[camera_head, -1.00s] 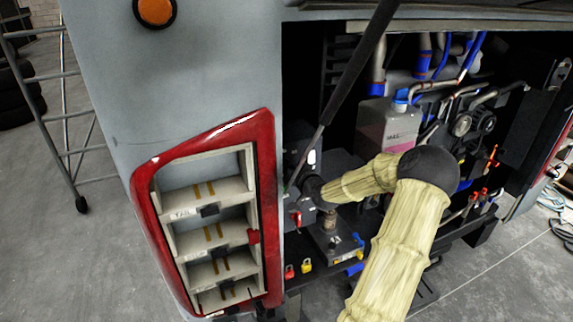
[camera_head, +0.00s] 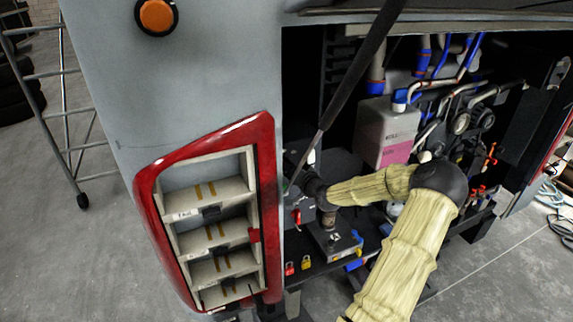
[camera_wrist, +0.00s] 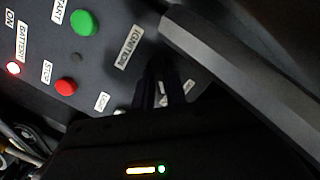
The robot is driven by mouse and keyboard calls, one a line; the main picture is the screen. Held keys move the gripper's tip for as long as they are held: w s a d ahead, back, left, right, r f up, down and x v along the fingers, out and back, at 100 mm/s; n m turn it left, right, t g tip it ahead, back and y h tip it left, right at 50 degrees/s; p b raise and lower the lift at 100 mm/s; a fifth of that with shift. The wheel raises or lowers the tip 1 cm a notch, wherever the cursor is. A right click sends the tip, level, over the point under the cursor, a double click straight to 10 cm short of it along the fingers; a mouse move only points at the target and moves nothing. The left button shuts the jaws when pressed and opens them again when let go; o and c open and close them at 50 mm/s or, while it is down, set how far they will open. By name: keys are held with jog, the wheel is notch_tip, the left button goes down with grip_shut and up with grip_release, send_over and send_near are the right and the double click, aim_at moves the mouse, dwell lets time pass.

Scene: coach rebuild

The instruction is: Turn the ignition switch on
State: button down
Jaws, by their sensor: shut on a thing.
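In the wrist view, a dark control panel (camera_wrist: 45,45) carries a white IGNITION label (camera_wrist: 129,47). My gripper's (camera_wrist: 161,82) dark fingers are close together against the panel just below this label, shut on the ignition switch. The switch is hidden between and behind the fingers, so its position cannot be read. In the head view, my gripper (camera_head: 299,179) is inside the left edge of the open engine bay, small and partly hidden by the black strut.
A green START button (camera_wrist: 84,22), a red STOP button (camera_wrist: 66,87) and a lit red lamp (camera_wrist: 13,68) are beside the ignition label. A dark bar (camera_wrist: 245,75) crosses close by. A black strut (camera_head: 350,95) and red-framed tail light housing (camera_head: 148,200) border the bay.

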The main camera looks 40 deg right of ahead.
jog(key=m, duration=0.2)
jog(key=shift+m+y, duration=0.3)
jog(key=shift+m, duration=0.1)
jog(key=c, duration=1.2)
grip_release()
jog(key=shift+w+f, duration=0.1)
jog(key=shift+c, duration=0.2)
jog(key=s+a+p, duration=0.1)
jog(key=s+a, duration=0.1)
jog(key=s, duration=0.7)
